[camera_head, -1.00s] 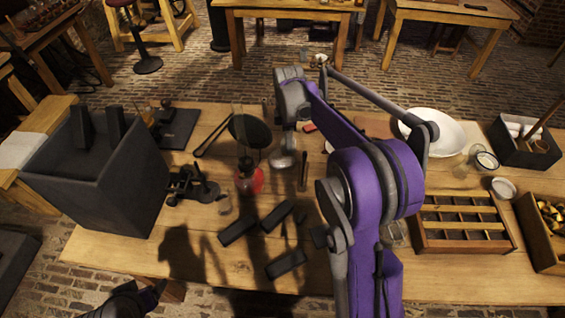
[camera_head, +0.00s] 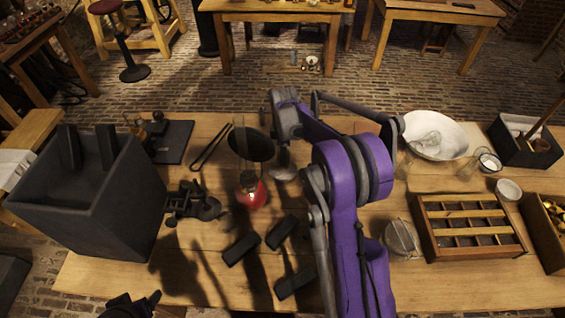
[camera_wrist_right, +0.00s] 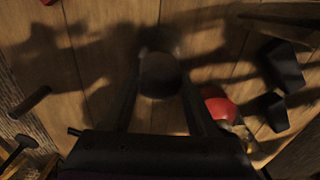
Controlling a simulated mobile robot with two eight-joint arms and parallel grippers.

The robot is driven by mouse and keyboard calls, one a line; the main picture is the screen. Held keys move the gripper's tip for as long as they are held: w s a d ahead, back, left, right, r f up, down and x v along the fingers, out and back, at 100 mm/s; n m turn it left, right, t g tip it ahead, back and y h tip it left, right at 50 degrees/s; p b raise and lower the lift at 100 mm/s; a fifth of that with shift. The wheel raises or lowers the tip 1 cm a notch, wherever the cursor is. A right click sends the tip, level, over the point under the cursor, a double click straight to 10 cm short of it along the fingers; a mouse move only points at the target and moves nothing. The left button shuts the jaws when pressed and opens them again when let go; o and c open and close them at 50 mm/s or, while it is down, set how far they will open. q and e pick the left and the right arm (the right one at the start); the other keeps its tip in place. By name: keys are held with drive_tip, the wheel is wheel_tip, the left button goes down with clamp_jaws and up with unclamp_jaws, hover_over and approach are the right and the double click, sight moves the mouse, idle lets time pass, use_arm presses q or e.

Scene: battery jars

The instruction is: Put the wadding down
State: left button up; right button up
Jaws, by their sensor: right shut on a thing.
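My right gripper (camera_head: 283,152) hangs over the middle of the bench, its fingers pointing down. In the right wrist view its two dark fingers (camera_wrist_right: 160,90) close on a rounded, shadowed lump, which I take for the wadding (camera_wrist_right: 160,72). In the head view the wadding (camera_head: 284,173) shows as a small grey shape below the hand, right of the red-based glass lamp (camera_head: 251,192). I cannot tell whether it touches the bench. My left gripper (camera_head: 133,305) is dark at the bottom left edge, away from the wadding; its jaws are unclear.
The bench (camera_head: 205,285) holds several black blocks (camera_head: 242,248), a dark box (camera_head: 95,200) at left and a divided wooden tray (camera_head: 470,255) at right. A white bowl (camera_head: 455,150), small glassware and a dark crate (camera_head: 510,150) stand at back right.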

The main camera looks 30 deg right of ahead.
drive_tip(key=shift+w+f, duration=0.1)
drive_tip(key=shift+f, duration=2.2)
drive_tip(key=shift+f, duration=0.15)
drive_tip(key=o, duration=1.2)
wheel_tip(320, 180, up, 12)
drive_tip(key=shift+r, duration=0.2)
drive_tip(key=shift+f, duration=0.1)
